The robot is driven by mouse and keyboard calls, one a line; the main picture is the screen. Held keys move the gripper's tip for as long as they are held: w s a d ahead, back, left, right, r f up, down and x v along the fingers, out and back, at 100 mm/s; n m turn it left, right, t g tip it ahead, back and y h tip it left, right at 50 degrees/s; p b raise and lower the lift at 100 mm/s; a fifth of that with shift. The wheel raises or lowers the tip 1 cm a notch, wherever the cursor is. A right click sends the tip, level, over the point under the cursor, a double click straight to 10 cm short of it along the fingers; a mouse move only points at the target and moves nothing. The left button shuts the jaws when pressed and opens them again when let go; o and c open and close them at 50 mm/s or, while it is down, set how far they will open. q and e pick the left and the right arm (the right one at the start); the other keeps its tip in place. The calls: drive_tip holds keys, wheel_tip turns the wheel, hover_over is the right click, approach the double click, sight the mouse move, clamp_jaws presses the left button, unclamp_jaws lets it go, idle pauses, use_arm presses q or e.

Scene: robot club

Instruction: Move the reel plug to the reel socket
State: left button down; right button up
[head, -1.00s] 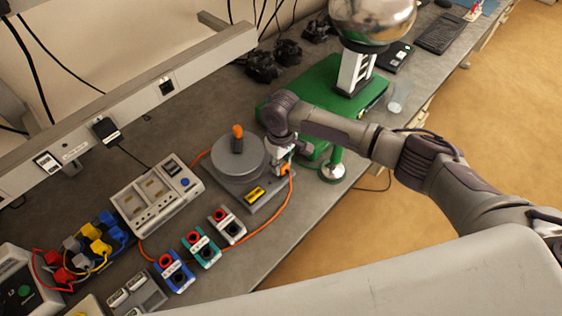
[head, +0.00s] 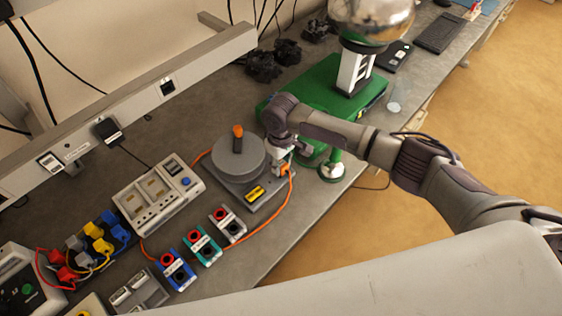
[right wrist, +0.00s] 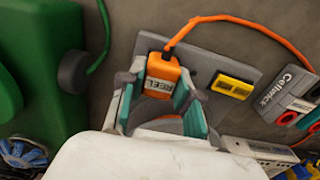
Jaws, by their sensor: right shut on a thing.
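The orange reel plug (right wrist: 159,74), with a white label reading REEL, is between the teal-padded fingers of my right gripper (right wrist: 160,106). In the head view the plug (head: 286,169) shows at the right side of the grey reel (head: 237,158), and my right gripper (head: 282,153) is shut on it. An orange cable runs from the plug along the table. The reel has a round drum, an orange-tipped handle and a yellow label on its base. I cannot make out the reel socket, or whether the plug sits in anything. My left gripper is not in view.
Blue (head: 178,270), teal (head: 203,246) and grey (head: 228,225) socket modules stand in a row left of the cable. A white power unit (head: 158,195) is behind them. A green-based machine with a metal globe (head: 371,20) stands close beyond my right gripper.

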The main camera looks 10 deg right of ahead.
drive_tip(key=o, duration=1.2)
drive_tip(key=shift+c, duration=0.2)
